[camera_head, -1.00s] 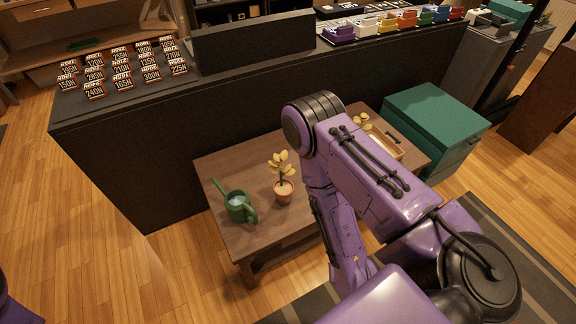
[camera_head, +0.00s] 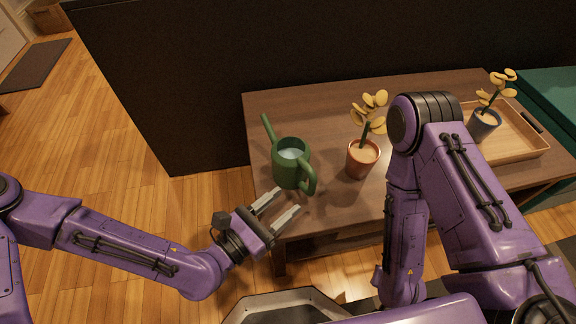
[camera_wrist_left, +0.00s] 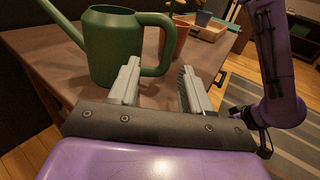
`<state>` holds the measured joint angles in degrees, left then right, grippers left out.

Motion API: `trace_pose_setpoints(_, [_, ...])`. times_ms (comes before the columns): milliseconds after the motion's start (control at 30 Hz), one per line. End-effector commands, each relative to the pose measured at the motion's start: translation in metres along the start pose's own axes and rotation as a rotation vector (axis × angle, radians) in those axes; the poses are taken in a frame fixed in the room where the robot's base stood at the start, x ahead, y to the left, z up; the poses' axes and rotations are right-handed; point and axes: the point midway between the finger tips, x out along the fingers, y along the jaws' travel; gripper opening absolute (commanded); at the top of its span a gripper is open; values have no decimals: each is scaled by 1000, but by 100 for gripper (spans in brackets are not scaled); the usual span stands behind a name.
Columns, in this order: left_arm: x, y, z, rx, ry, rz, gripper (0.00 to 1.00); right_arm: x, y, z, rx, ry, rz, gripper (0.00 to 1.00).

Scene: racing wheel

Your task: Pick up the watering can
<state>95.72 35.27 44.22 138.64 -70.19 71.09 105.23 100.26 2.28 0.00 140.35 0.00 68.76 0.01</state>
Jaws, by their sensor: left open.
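The green watering can (camera_head: 288,160) stands upright on the left part of the wooden table, its spout up to the left and its handle toward the front right. My left gripper (camera_head: 282,207) is open and empty at the table's front edge, just in front of the can and its handle. In the left wrist view the can (camera_wrist_left: 112,48) is beyond the fingers (camera_wrist_left: 160,82), and its handle loops to the right, above and between them. My right arm is at the right of the head view, but its gripper is not visible.
A terracotta pot with a yellow plant (camera_head: 362,158) stands right of the can. A blue pot (camera_head: 484,124) with a similar plant is in a wooden tray (camera_head: 518,150) farther right. A dark counter (camera_head: 200,80) rises behind the table. A green cabinet (camera_head: 550,88) is at far right.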

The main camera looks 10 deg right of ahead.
Motion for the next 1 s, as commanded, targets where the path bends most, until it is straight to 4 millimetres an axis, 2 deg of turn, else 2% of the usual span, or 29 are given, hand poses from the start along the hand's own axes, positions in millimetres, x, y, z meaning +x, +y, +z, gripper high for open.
trace_pose_setpoints(200, [44, -6, 3, -6, -10, -23, 48, 4, 0, 2, 0, -1, 0, 44])
trace_pose_setpoints(367, [64, -10, 3, -6, -8, -26, 48, 7, 0, 3, 0, -1, 0, 44])
trace_pose_setpoints(600, [103, -15, 4, -7, -6, -22, 48, 14, -1, 7, 1, -2, 0, 44])
trace_pose_setpoints(867, [107, -13, 6, -8, -5, -18, 48, 14, -1, 7, 1, -2, 0, 44])
trace_pose_setpoints(967, [106, -13, 6, -8, -5, -18, 19, 14, -1, 7, 1, -2, 0, 44])
trace_pose_setpoints(1000, [106, -13, 5, -7, -5, -18, 6, 14, -1, 7, 1, -2, 0, 44])
